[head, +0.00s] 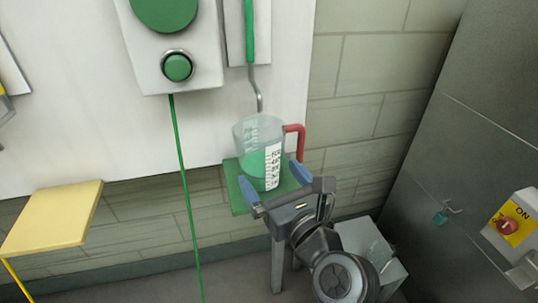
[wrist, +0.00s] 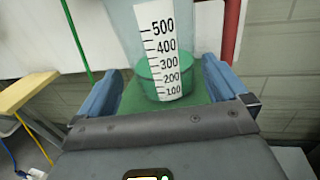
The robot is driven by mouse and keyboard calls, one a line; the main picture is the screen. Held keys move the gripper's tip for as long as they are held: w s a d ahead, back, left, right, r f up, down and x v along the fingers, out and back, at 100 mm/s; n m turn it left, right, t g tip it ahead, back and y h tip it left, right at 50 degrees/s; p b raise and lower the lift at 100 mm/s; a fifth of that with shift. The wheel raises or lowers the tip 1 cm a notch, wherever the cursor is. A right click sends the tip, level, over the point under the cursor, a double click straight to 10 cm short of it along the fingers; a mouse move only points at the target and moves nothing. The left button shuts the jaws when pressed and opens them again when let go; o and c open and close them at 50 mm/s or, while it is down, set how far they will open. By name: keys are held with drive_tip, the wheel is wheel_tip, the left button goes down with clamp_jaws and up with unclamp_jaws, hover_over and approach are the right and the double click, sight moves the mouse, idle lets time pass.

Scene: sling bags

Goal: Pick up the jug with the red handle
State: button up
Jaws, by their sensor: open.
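The jug (head: 258,150) is clear, with a white measuring scale, green at its lower part, and a red handle (head: 295,140) on its right side. It stands upright on a small green shelf (head: 238,202) at the wall. My gripper (head: 277,188) is open in front of the jug, its blue fingers apart. In the wrist view the jug (wrist: 160,50) is straight ahead, between the lines of the two fingers (wrist: 160,95), and its red handle (wrist: 231,30) is beyond the right finger. I cannot tell if the fingers touch the jug.
A yellow shelf (head: 52,218) juts out at the left. A white panel with a green button (head: 177,67) and a hanging green cord (head: 186,200) is left of the jug. A metal hook (head: 257,88) hangs above it. A grey cabinet (head: 470,120) with a red switch (head: 507,226) stands at the right.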

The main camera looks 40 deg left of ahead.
drive_tip(key=x, duration=0.5)
drive_tip(key=shift+w+a, duration=0.2)
drive_tip(key=shift+w, duration=0.15)
drive_tip(key=shift+c, duration=0.3)
drive_tip(key=c, duration=0.7)
drive_tip(key=shift+r, duration=0.1)
drive_tip(key=shift+c, duration=0.7)
